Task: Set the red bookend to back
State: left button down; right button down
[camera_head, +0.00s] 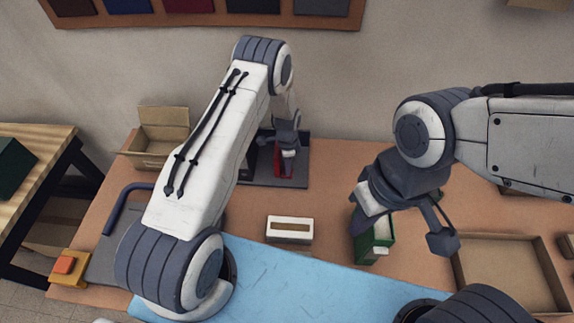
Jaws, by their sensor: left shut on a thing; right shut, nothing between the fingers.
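The red bookend (284,169) is at the back of the bench, upright, over a dark grey mat or base (298,176). My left gripper (288,152) reaches over from the left and is shut on its upper part. The arm hides some of what lies beside it, and I cannot tell whether its foot touches the base. My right gripper (366,206) is shut and empty, just above a green and white box (377,240) right of centre.
A blue mat (290,285) covers the front. A white slotted box (289,229) stands mid-bench. An open cardboard box (160,138) is back left, a shallow tray (508,246) right. An orange button (65,265) on a yellow block is front left.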

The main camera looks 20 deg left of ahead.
dwell(0.4)
pick_arm(q)
jog(key=d+b, duration=0.1)
jog(key=d, duration=0.1)
jog(key=w+d+b, duration=0.1)
jog(key=d+b, duration=0.1)
jog(key=shift+f, duration=0.2)
jog(key=shift+d+r+b, duration=0.1)
jog(key=shift+d+b, duration=0.25)
jog(key=shift+d+r, duration=0.15)
jog(key=c, duration=0.6)
grip_release()
jog(key=shift+d, duration=0.1)
